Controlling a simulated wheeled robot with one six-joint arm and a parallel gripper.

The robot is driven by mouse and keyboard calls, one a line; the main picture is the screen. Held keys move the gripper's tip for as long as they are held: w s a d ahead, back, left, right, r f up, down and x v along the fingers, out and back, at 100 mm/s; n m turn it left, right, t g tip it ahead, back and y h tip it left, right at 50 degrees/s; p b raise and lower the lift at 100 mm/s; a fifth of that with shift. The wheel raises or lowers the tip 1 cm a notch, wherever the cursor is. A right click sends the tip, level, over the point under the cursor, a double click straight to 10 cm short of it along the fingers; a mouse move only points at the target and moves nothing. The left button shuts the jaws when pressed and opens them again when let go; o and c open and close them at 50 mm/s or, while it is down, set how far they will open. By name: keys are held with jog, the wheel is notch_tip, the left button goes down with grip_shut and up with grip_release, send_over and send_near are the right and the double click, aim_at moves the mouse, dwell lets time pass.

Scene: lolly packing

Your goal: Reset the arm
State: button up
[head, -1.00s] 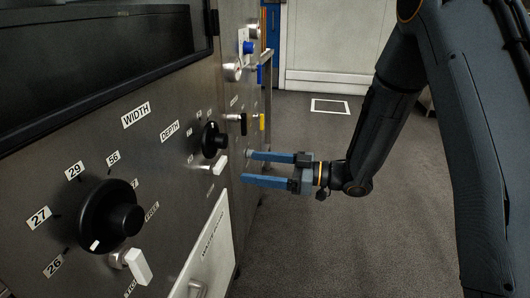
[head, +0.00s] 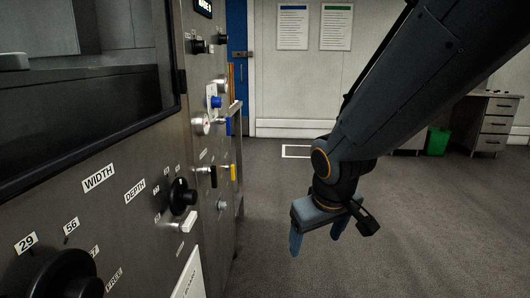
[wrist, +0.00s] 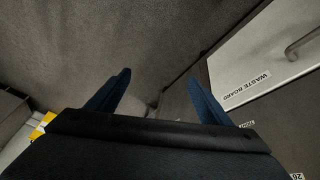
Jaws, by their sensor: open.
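My gripper (head: 318,238) is open and empty, with its two blue fingers pointing down over the grey floor in the head view. It is to the right of the steel machine panel (head: 150,225) and apart from it.
The panel carries a large black WIDTH knob (head: 68,278), a smaller DEPTH knob (head: 182,197) and several switches. The wrist view shows a WASTE BOARD door (wrist: 255,62) with a handle. A green bin (head: 437,141) and drawers (head: 492,125) stand far right. The middle floor is clear.

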jog(key=s+r+m+g, duration=0.2)
jog(key=s+g, duration=0.2)
jog(key=s, duration=1.1)
jog(key=d+r+m+p, duration=0.2)
jog(key=d+r+p, duration=0.6)
jog(key=p, duration=0.8)
jog(key=shift+p, duration=0.35)
jog(key=shift+w, duration=0.1)
jog(key=shift+c, duration=0.3)
